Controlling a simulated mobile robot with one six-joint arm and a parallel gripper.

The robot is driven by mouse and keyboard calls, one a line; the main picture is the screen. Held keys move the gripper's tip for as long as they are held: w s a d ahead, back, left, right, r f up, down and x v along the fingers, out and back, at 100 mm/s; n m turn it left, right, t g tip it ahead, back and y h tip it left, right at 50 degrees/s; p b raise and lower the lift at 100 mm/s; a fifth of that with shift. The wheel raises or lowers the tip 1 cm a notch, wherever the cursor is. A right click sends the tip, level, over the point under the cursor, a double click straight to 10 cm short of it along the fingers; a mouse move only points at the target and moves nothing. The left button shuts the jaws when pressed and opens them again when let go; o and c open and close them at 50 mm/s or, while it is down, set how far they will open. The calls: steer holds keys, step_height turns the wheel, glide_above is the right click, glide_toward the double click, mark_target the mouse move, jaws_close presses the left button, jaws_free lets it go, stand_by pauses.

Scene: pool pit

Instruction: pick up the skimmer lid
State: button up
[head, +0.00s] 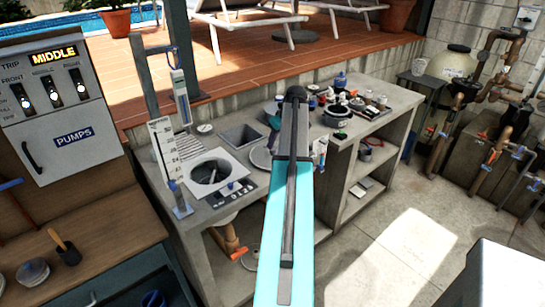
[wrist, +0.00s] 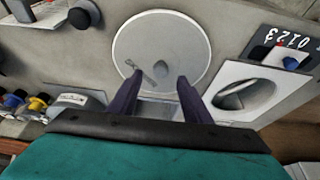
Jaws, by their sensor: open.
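A round, pale grey lid (wrist: 160,35) lies flat on the counter in the wrist view. It has a small raised knob and a thin mark near its middle. In the head view, a grey disc (head: 260,158) that looks like the same lid shows partly behind my arm. My gripper (wrist: 158,88) is open and empty, its two dark fingers over the near part of the lid. I cannot tell whether the fingertips touch it.
A square plate with a round hole (head: 214,172) is left of the lid; it also shows in the wrist view (wrist: 243,93). A dark numbered panel (wrist: 285,45) is beside it. Jars and small parts (head: 345,105) crowd the counter's right. A gauge post (head: 165,160) stands at left.

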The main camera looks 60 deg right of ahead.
mark_target(273, 149)
steer(key=shift+p+x, duration=1.05)
steer(key=shift+x, duration=1.55)
jaws_close()
